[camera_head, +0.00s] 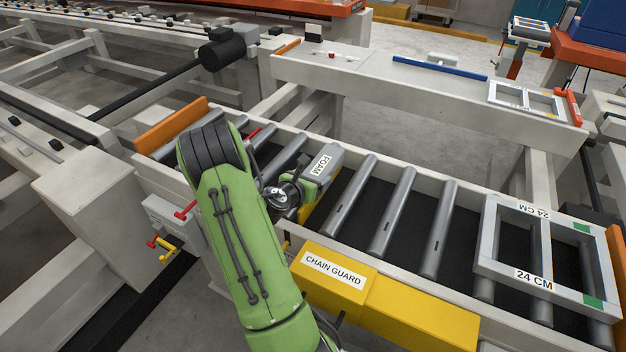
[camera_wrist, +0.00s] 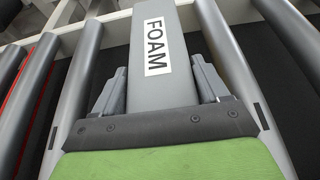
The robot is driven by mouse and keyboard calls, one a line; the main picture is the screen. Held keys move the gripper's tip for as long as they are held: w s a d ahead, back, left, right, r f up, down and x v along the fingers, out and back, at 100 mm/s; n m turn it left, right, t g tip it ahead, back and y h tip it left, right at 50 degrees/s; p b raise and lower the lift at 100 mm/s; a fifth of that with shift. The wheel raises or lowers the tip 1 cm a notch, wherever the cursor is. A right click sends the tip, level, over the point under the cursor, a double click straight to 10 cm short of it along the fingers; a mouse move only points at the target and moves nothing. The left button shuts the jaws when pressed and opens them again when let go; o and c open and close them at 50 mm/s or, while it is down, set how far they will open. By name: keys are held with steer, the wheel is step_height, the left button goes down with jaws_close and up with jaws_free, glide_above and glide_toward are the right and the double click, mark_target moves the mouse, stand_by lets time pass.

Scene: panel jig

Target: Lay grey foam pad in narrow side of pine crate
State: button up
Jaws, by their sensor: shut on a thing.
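The grey foam pad (camera_head: 328,154), with a white FOAM label, is at my gripper (camera_head: 299,188) over the roller conveyor. In the wrist view the foam pad (camera_wrist: 163,92) runs between the two fingers of my gripper (camera_wrist: 160,84), which is shut on its sides. The pad's far end reaches towards the conveyor's far rail. I cannot tell whether its underside touches the rollers. I cannot make out a pine crate in either view.
A grey two-opening frame marked 24 CM (camera_head: 487,241) lies on the rollers at the right. A yellow chain guard (camera_head: 398,300) runs along the near side. Bare rollers (camera_head: 393,212) lie between pad and frame. A pale bench (camera_head: 364,72) stands behind.

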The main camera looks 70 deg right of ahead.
steer(key=o, duration=1.1)
steer(key=shift+c, duration=0.2)
steer(key=shift+r, duration=0.1)
steer(key=w+a+r+m+t+y+p, duration=0.1)
steer(key=w+a+r+m+y, duration=0.2)
steer(key=a, duration=0.6)
steer(key=w+a+r+m+t+y, duration=0.1)
steer(key=a+r+m+y, duration=0.1)
steer(key=a+r+m, duration=0.5)
steer(key=w+a+m+t+y+p, duration=0.1)
steer(key=a+m+t+y, duration=0.15)
steer(key=a, duration=0.85)
steer(key=s+a+r+m+t+y, duration=0.1)
steer(key=s+a+r+m+y, duration=0.1)
steer(key=a, duration=0.7)
steer(key=s+a+r+m+t+y, duration=0.1)
steer(key=s+a+r+y, duration=0.3)
steer(key=a, duration=0.6)
step_height(320, 180, up, 2)
steer(key=shift+r+m, duration=0.15)
steer(key=shift+m, duration=0.6)
